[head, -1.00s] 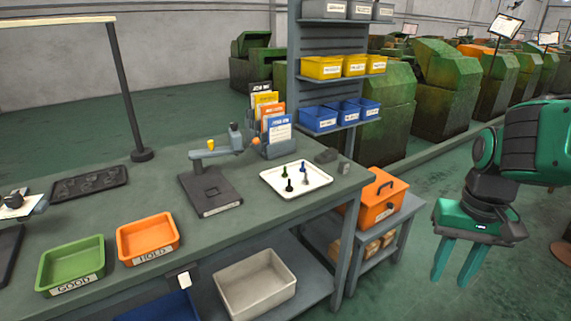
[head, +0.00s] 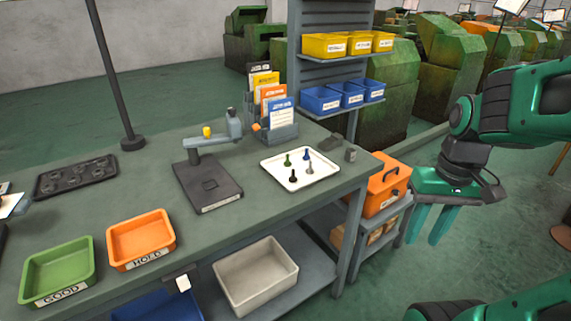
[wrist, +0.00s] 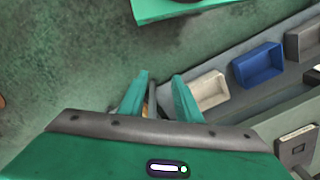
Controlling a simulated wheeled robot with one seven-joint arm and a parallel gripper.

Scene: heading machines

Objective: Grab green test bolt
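The green test bolt (head: 287,160) stands upright on a white tray (head: 270,169) near the right end of the workbench. Beside it on the tray stand a blue bolt (head: 307,154), a grey bolt (head: 310,168) and a black bolt (head: 292,177). My gripper (head: 426,238) is to the right of the bench, pointing down, well apart from the tray. Its two green fingers are spread with nothing visible between them; they also show in the wrist view (wrist: 160,92). I cannot make out the green bolt in the wrist view.
The green GOOD bin (head: 57,270) and orange HOLD bin (head: 141,240) sit at the bench front. A grey gauge stand (head: 207,184) is left of the tray, card holders (head: 281,130) behind. An orange toolbox (head: 384,190) stands low between bench and gripper. Shelves of bins rise behind.

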